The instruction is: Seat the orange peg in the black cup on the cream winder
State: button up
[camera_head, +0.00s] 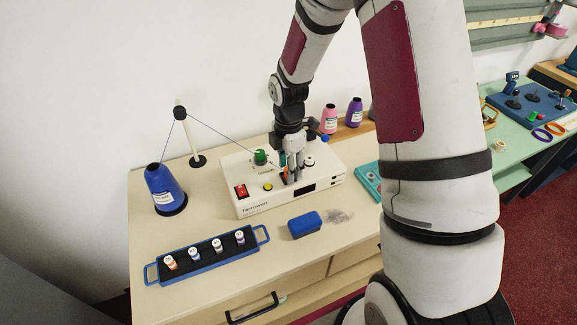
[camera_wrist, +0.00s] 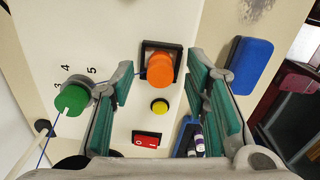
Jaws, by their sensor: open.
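The cream winder (camera_head: 270,202) stands on the counter, and its top fills much of the wrist view (camera_wrist: 120,25). The orange peg (camera_wrist: 160,70) stands at the square black cup (camera_wrist: 174,48) on its top. The cup's dark rim shows around the peg, but I cannot tell how deep the peg sits. My gripper (camera_head: 291,176) is over the winder, pointing down. In the wrist view my gripper (camera_wrist: 159,84) is open, its teal pads apart on either side of the peg, with gaps on both sides. In the head view the fingers mostly hide the peg.
A green knob (camera_wrist: 72,99), yellow button (camera_wrist: 159,106) and red switch (camera_wrist: 146,139) are on the winder. A blue box (camera_head: 304,224) lies in front. A blue-handled rack (camera_head: 208,258) holds several spools. A blue thread cone (camera_head: 165,188) stands left, its thread running over a post (camera_head: 190,140).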

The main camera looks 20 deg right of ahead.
notch_tip(320, 180, up, 12)
dwell(0.5)
jog(key=shift+f, duration=0.1)
jog(key=s+a+r+m+t, duration=0.2)
jog(key=s+r+m+t, duration=0.1)
jog(key=s+r+m, duration=1)
jog(key=s+a+r+m+t, duration=0.1)
jog(key=s+r+m, duration=0.4)
jog(key=s, duration=0.5)
jog(key=shift+s+a+r+m+t, duration=0.2)
jog(key=shift+a+r+m+t, duration=0.2)
jog(key=shift+m+t, duration=0.35)
jog(key=shift+a, duration=0.1)
